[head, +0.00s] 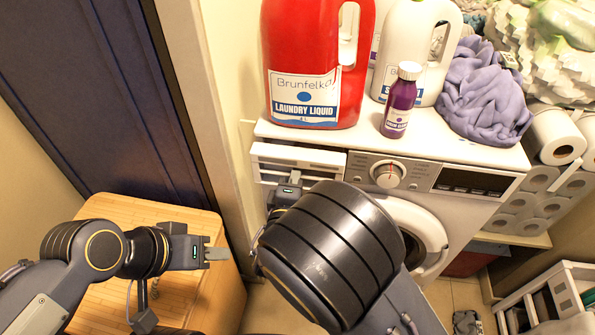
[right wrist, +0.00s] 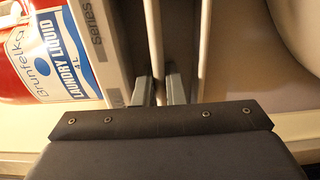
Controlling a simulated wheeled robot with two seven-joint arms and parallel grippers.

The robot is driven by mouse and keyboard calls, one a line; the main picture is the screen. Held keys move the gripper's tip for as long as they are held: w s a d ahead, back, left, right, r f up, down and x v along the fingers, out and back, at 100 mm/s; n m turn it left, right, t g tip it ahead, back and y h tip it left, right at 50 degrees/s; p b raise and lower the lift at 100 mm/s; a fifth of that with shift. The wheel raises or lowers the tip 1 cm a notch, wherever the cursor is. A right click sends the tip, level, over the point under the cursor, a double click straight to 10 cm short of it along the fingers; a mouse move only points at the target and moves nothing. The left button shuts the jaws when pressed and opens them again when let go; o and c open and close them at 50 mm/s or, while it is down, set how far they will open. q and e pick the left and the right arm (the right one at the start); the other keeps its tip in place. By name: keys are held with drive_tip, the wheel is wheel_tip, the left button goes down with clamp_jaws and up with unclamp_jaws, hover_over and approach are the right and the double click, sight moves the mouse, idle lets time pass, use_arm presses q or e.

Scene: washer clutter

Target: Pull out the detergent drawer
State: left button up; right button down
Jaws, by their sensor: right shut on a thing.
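The detergent drawer (head: 300,156) is the white panel at the upper left of the washing machine's front, left of the round dial (head: 388,174). My right gripper (head: 290,183) is at the drawer front, partly hidden by my own wrist. In the right wrist view its two grey fingers (right wrist: 161,88) stand on either side of a thin pale strip of the drawer front and are shut on it. How far the drawer stands out is hard to tell. My left gripper (head: 217,254) is away from the washer, above the wooden cabinet's right edge, empty; its jaw gap is unclear.
On the washer top stand a red laundry liquid jug (head: 315,70), a white jug (head: 418,50), a purple bottle (head: 400,102) and a crumpled purple cloth (head: 484,95). A wooden cabinet (head: 150,212) is at left. Paper rolls (head: 553,137) and a white crate (head: 548,300) are at right.

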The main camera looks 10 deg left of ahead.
drive_tip(key=shift+s, duration=0.1)
idle(0.3)
drive_tip(key=shift+s+d+b, duration=0.1)
drive_tip(key=shift+s+b, duration=0.65)
drive_tip(key=shift+s, duration=1.45)
drive_tip(key=shift+s+b, duration=0.75)
drive_tip(key=shift+s, duration=1.5)
drive_tip(key=shift+s+f+b, duration=0.1)
drive_tip(key=shift+s+b, duration=0.6)
drive_tip(key=shift+s, duration=1.25)
drive_tip(key=c, duration=1.8)
unclamp_jaws()
drive_tip(key=shift+o, duration=0.2)
drive_tip(key=shift+s, duration=0.2)
drive_tip(key=shift+s+b, duration=0.6)
drive_tip(key=shift+s, duration=2.3)
